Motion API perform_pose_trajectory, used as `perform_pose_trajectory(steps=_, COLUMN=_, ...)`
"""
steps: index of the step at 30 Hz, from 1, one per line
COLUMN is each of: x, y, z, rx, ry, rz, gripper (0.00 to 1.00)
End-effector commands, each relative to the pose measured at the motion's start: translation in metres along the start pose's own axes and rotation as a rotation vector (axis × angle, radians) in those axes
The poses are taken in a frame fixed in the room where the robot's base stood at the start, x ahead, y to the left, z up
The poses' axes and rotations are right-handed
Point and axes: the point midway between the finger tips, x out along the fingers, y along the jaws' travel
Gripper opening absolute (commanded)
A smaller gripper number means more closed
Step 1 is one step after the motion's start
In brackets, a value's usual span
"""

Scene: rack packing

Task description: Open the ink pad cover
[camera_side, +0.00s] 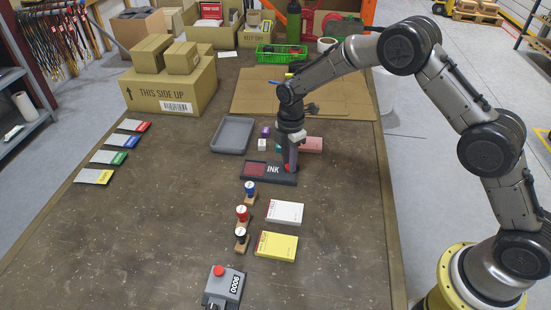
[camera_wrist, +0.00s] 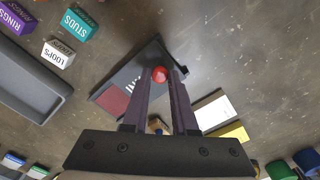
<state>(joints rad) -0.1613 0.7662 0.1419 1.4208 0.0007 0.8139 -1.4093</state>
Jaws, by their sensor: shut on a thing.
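The ink pad (camera_side: 250,177) is a long dark tray on the table, below my gripper in the side view. Part of its dark red pad (camera_side: 256,169) shows at the left end. It also shows in the wrist view (camera_wrist: 113,100). The dark cover marked INK (camera_side: 273,169) lies over the part to the right of the red. A round red knob (camera_wrist: 159,74) stands on the cover. My gripper (camera_wrist: 160,76) points down and is shut on this knob. The fingers hide part of the cover and its lettering.
Red, blue and dark-topped stamps (camera_side: 242,213) stand in front of the pad, beside white (camera_side: 285,212) and yellow (camera_side: 277,245) pads. A grey tray (camera_side: 232,135) and small labelled blocks (camera_side: 263,145) lie behind. The table left of the pad is clear.

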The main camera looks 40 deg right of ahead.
Motion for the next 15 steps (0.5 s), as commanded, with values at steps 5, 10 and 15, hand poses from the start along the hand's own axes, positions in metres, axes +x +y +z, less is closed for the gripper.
perform_pose_trajectory(steps=5, x=-0.0008, y=-0.0029, z=0.0042, rx=-0.001, ry=-0.001, rz=0.003, gripper=0.00)
perform_pose_trajectory(steps=10, x=-0.0007, y=-0.0025, z=0.0040, rx=-0.001, ry=-0.001, rz=0.004, gripper=0.00)
perform_pose_trajectory(steps=15, x=-0.0005, y=-0.0025, z=0.0038, rx=-0.001, ry=-0.001, rz=0.003, gripper=0.51)
